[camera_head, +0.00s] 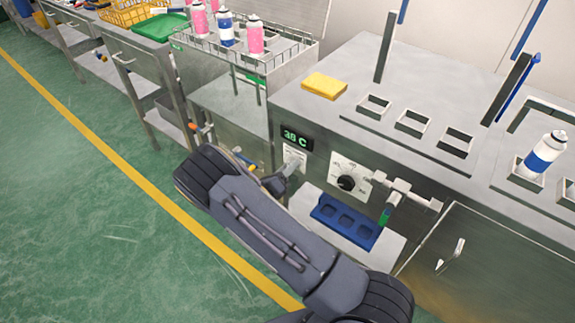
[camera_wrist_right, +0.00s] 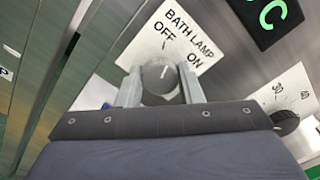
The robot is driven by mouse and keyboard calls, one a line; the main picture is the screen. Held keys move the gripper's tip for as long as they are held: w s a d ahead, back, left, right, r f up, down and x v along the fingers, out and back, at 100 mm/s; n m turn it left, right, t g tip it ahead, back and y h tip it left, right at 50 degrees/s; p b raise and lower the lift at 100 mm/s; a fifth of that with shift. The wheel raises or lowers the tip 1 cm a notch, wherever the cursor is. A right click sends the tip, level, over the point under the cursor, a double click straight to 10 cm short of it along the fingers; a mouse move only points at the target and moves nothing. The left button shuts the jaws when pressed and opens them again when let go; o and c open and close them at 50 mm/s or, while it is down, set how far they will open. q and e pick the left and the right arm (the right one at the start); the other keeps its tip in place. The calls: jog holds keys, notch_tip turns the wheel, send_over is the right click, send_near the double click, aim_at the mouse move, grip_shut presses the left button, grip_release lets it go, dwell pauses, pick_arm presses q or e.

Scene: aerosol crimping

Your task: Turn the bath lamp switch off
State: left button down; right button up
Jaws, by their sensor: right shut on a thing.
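The bath lamp switch is a round grey knob (camera_wrist_right: 160,80) on a white plate (camera_wrist_right: 188,30) marked BATH LAMP, OFF and ON. A short pale mark on the knob points up in the right wrist view, roughly between the two words; its exact setting is hard to tell. My right gripper (camera_wrist_right: 160,88) is shut on the knob, one finger on each side. In the head view the plate (camera_head: 295,154) is on the bench front, and my right gripper (camera_head: 286,176) partly covers it and hides the knob. My left gripper is out of view.
A green temperature display (camera_head: 296,138) is just above the switch. A black dial (camera_head: 347,183) and a pipe valve (camera_head: 400,187) are to the right. A blue tray (camera_head: 345,221) is on a shelf below. A yellow sponge (camera_head: 324,86) lies on the bench top.

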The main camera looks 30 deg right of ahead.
jog(key=shift+n+p, duration=0.3)
jog(key=shift+n, duration=0.5)
jog(key=o, duration=1)
jog(key=shift+c, duration=0.2)
jog(key=shift+a, duration=0.1)
jog(key=v, duration=0.7)
jog(key=shift+s+a, duration=0.15)
jog(key=shift+a, duration=0.15)
